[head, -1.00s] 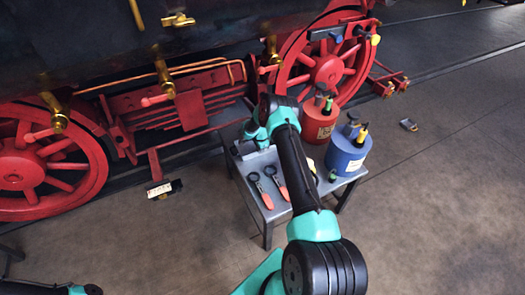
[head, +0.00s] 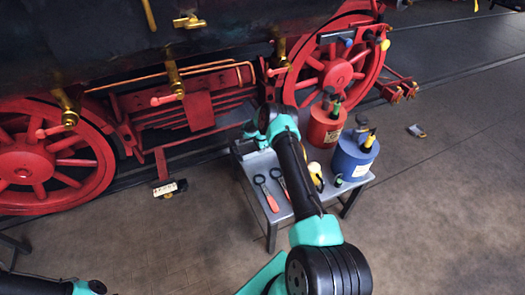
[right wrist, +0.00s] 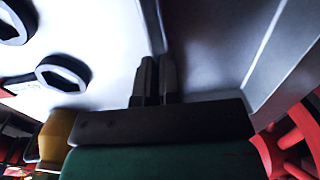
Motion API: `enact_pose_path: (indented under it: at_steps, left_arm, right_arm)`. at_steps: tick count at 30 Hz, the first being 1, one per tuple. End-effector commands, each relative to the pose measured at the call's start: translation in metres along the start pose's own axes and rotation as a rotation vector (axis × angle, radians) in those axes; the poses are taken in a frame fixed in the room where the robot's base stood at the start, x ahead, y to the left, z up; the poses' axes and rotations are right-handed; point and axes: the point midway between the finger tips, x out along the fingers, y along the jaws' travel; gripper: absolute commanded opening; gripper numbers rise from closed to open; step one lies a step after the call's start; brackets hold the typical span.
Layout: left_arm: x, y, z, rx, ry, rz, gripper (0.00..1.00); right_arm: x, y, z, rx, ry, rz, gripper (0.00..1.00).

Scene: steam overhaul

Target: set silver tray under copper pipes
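The copper pipes (head: 168,76) run along the locomotive's side, above the red frame between the wheels. The tray is mostly hidden in the head view. My left gripper is out of view; only part of its arm shows at bottom left.
The grey table (head: 262,214) also holds two orange-handled wrenches (head: 270,200), a red can (head: 326,128) and a blue can (head: 353,160). A small block (head: 170,188) lies on the floor below the locomotive.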

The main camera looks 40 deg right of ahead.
Motion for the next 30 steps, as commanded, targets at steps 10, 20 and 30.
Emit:
enact_pose_path:
  at_steps: [10,20,30]
  left_arm:
    - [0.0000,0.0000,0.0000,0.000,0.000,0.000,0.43]
    - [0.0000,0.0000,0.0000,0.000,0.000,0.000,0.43]
    - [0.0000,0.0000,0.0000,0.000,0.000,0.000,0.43]
  right_arm:
    - [0.0009,-0.0030,0.0039,-0.001,-0.001,0.001,0.00]
    - [0.0009,-0.0029,0.0043,-0.002,-0.001,0.002,0.00]
    - [0.0004,-0.0032,0.0039,-0.001,-0.001,0.001,0.29]
